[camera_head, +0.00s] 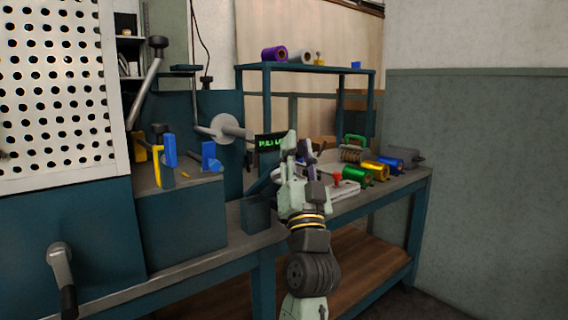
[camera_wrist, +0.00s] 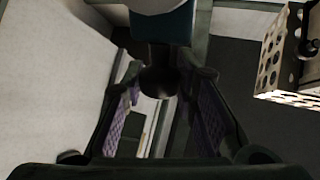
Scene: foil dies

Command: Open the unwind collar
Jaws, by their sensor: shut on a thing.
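A grey disc with a hub and thin shaft (camera_head: 226,128) stands at the unwind side of the machine in the head view. I cannot tell for certain which part is the collar. My gripper (camera_head: 299,146) is to the right of the disc and hides part of what lies behind it. In the wrist view my gripper (camera_wrist: 169,86) is shut on a dark rounded knob (camera_wrist: 158,79), which sits between the purple-lined fingers. A teal part (camera_wrist: 163,27) and a pale round part (camera_wrist: 158,4) show just beyond the knob.
A dark display with green letters (camera_head: 267,142) is partly hidden by my gripper. Green (camera_head: 354,174), yellow (camera_head: 375,169) and blue (camera_head: 390,163) rolls lie on the bench at right. A teal shelf (camera_head: 310,68) stands behind. A perforated white panel (camera_head: 60,85) is at left.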

